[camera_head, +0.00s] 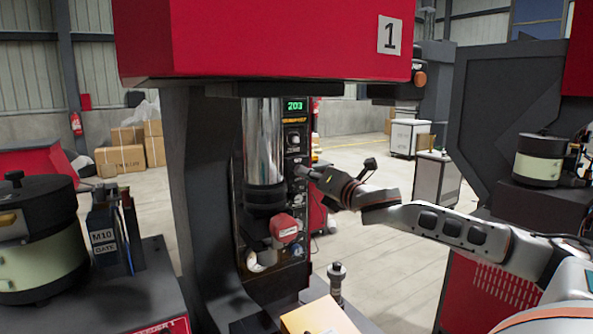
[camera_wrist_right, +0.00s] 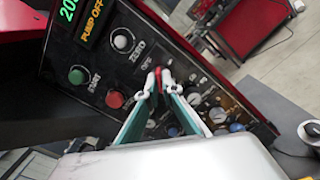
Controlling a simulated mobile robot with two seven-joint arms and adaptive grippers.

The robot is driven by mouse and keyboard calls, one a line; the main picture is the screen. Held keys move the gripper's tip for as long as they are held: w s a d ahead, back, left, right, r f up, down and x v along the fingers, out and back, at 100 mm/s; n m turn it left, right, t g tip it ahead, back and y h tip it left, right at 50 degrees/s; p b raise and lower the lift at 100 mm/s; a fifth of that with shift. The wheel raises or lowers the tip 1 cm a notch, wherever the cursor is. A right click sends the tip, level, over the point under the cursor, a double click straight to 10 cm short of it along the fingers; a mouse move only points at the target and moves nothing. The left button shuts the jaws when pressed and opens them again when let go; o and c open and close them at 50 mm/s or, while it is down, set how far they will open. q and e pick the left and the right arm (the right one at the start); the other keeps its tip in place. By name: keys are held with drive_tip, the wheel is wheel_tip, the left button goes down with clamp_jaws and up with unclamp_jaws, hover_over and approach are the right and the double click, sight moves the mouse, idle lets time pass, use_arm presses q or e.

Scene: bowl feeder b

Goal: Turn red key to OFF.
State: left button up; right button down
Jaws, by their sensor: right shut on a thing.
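The control panel (camera_head: 294,140) stands on the press column, right of the shiny cylinder. In the right wrist view the panel (camera_wrist_right: 95,57) appears tilted, with a green display and amber text reading PUMP OFF. The small red key (camera_wrist_right: 158,74) is on this panel near the labels ZERO and OFF. My right gripper (camera_wrist_right: 157,86) is shut on the red key, its two fingertips on either side of it. In the head view my right gripper (camera_head: 305,172) reaches the panel from the right and hides the key. The key's exact angle is hard to tell. My left gripper is not in view.
A white knob (camera_wrist_right: 122,40), a green START button (camera_wrist_right: 77,76) and a red button (camera_wrist_right: 114,99) sit beside the key. The press cylinder (camera_head: 263,140) stands left of my gripper. Open floor lies behind my right arm.

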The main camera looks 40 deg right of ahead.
drive_tip(key=shift+n, duration=2.5)
drive_tip(key=n, duration=0.3)
drive_tip(key=shift+n, duration=0.4)
drive_tip(key=c, duration=2.2)
unclamp_jaws()
drive_tip(key=shift+o, duration=0.2)
drive_tip(key=shift+s, duration=0.1)
